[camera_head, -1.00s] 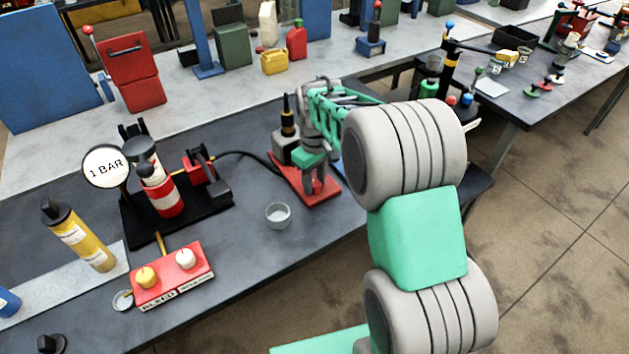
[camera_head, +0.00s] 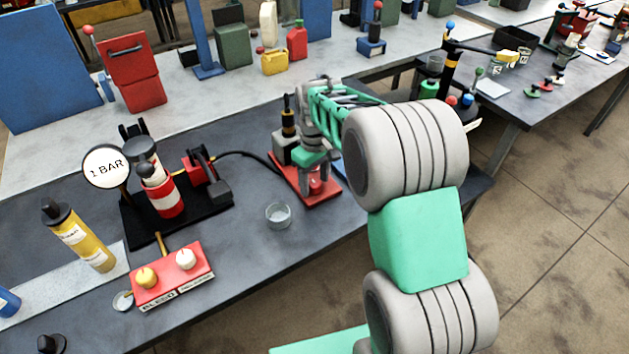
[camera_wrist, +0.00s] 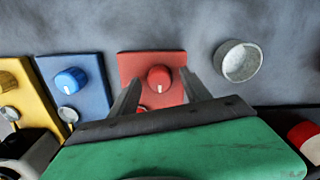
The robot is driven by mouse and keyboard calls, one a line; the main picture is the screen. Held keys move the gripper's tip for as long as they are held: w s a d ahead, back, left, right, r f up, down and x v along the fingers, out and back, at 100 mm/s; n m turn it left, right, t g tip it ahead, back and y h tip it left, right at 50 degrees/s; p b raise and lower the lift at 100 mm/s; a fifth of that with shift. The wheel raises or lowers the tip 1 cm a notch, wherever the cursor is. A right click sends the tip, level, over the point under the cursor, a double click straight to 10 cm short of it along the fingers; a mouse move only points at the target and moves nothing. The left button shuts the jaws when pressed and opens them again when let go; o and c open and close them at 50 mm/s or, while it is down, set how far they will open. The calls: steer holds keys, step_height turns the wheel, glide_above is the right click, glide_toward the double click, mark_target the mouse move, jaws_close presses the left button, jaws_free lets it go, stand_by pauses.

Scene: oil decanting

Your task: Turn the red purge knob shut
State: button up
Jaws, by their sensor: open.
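The red purge knob (camera_wrist: 159,77) is round with a white pointer mark and sits on a red plate (camera_wrist: 127,66). In the wrist view the mark points toward the bottom edge. My gripper (camera_wrist: 158,82) is open, with one grey finger on each side of the knob and gaps between. I cannot tell how far the fingertips are above the plate. In the head view the red plate (camera_head: 328,198) lies near the bench's front edge, with my gripper (camera_head: 315,188) over it and the knob partly hidden by the fingers.
A blue plate with a blue knob (camera_wrist: 71,80) sits left of the red plate in the wrist view, with a yellow one (camera_wrist: 8,78) beyond. A small round cup (camera_wrist: 240,61) stands on the other side.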

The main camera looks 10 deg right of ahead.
mark_target(315, 183)
step_height(315, 183, up, 8)
steer(key=shift+f+b, duration=0.25)
steer(key=shift+b, duration=0.1)
